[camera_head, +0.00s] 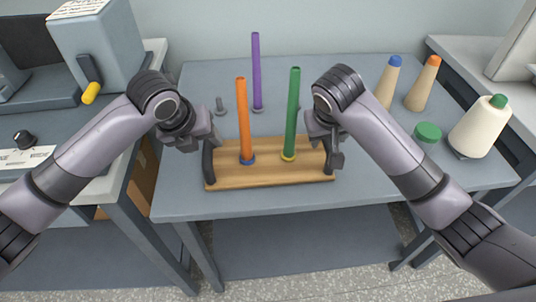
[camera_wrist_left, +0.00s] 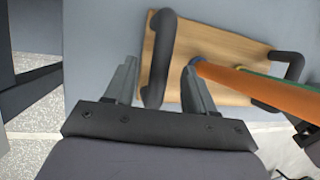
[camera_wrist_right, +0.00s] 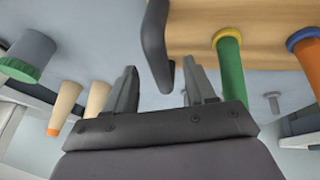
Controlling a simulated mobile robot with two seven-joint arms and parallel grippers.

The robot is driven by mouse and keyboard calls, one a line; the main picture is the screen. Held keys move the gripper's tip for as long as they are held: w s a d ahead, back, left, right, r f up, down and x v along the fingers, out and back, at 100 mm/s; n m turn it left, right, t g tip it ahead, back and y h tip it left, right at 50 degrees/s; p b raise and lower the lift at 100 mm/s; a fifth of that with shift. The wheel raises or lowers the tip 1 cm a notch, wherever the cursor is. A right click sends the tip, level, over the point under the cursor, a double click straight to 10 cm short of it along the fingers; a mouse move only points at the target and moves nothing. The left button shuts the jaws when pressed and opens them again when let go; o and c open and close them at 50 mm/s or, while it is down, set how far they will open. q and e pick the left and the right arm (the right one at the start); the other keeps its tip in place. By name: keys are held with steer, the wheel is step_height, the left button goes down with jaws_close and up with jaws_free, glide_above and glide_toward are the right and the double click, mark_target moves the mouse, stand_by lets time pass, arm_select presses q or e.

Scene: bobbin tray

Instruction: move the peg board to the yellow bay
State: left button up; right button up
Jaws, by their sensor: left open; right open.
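The peg board (camera_head: 272,176) is a wooden plank on the grey table with a dark upright handle at each end. An orange tube (camera_head: 244,120) with a blue collar and a green tube (camera_head: 291,115) with a yellow collar stand on it. My left gripper (camera_head: 207,143) is open at the left handle (camera_wrist_left: 160,50), which shows between its fingers (camera_wrist_left: 160,88) in the left wrist view. My right gripper (camera_head: 326,140) is open at the right handle (camera_wrist_right: 156,45), whose lower end lies between its fingers (camera_wrist_right: 158,88). I see no yellow bay.
A purple tube (camera_head: 256,70) stands behind the board near small grey pegs (camera_head: 220,106). Two tan cones (camera_head: 422,85), a green-capped item (camera_head: 428,132) and a cream spool (camera_head: 480,127) are at the right. A grey machine (camera_head: 98,45) stands at the left.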

arm_select(q)
steer(key=shift+x, duration=2.7)
arm_select(e)
steer(key=shift+x, duration=2.65)
arm_select(q)
jaws_close()
arm_select(e)
jaws_close()
arm_select(q)
steer(key=shift+r, duration=0.15)
arm_select(e)
steer(key=shift+r, duration=0.1)
